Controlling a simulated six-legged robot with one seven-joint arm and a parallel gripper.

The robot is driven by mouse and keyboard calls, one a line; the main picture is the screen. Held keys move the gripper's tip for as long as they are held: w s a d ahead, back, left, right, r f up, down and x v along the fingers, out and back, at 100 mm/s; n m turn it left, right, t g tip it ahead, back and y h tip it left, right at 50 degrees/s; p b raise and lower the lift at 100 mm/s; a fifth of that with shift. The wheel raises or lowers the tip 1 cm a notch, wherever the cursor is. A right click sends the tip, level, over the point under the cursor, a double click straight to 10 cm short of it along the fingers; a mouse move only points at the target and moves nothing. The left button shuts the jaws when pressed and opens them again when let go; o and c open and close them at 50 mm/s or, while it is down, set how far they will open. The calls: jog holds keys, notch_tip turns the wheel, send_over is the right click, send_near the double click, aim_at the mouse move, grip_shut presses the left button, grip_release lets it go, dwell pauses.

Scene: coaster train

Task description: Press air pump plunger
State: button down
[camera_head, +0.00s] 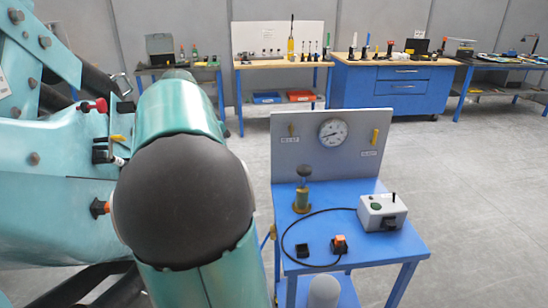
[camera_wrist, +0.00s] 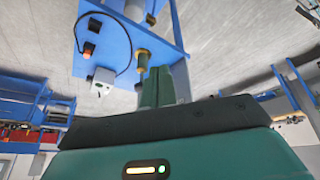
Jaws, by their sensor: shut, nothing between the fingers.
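The air pump (camera_head: 302,199) stands upright on the blue table, in front of its grey panel. It has a brass-coloured body and a dark round plunger knob (camera_head: 304,171) on a raised rod. In the wrist view the pump (camera_wrist: 144,56) shows just beyond my gripper (camera_wrist: 158,70), whose green fingers are shut and empty. The fingers partly overlap the pump's surroundings in that view, and I cannot tell whether they touch the knob. In the head view my gripper is hidden, and my teal arm with its dark rounded joint fills the left.
A round gauge (camera_head: 333,132) is on the grey panel (camera_head: 287,153). A grey control box (camera_head: 382,212), an orange-topped switch (camera_head: 339,245) and a small black block (camera_head: 302,250) are on the blue table (camera_head: 385,249), with a black cable curving among them. Workbenches (camera_head: 395,77) line the back wall; floor to the right is clear.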

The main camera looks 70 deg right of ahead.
jog(key=s+d+r+m+g, duration=0.1)
jog(key=s+d+m+g, duration=0.4)
jog(key=s+d+m, duration=0.4)
jog(key=s+d, duration=0.1)
jog(key=d, duration=0.5)
jog(key=shift+d+r+g, duration=0.25)
jog(key=shift+d+g, duration=0.05)
jog(key=shift+g, duration=0.1)
jog(key=shift+s, duration=0.1)
send_over(308, 167)
jog(key=w+a, duration=0.2)
jog(key=w, duration=0.1)
jog(key=f, duration=0.6)
jog(key=shift+s+d+f, duration=0.2)
jog(key=shift+f, duration=0.15)
notch_tip(308, 167, down, 4)
jog(key=shift+d+r, duration=0.1)
jog(key=shift+r, duration=0.1)
jog(key=shift+s+f, duration=0.15)
jog(key=shift+f, duration=0.25)
jog(key=shift+f, duration=0.15)
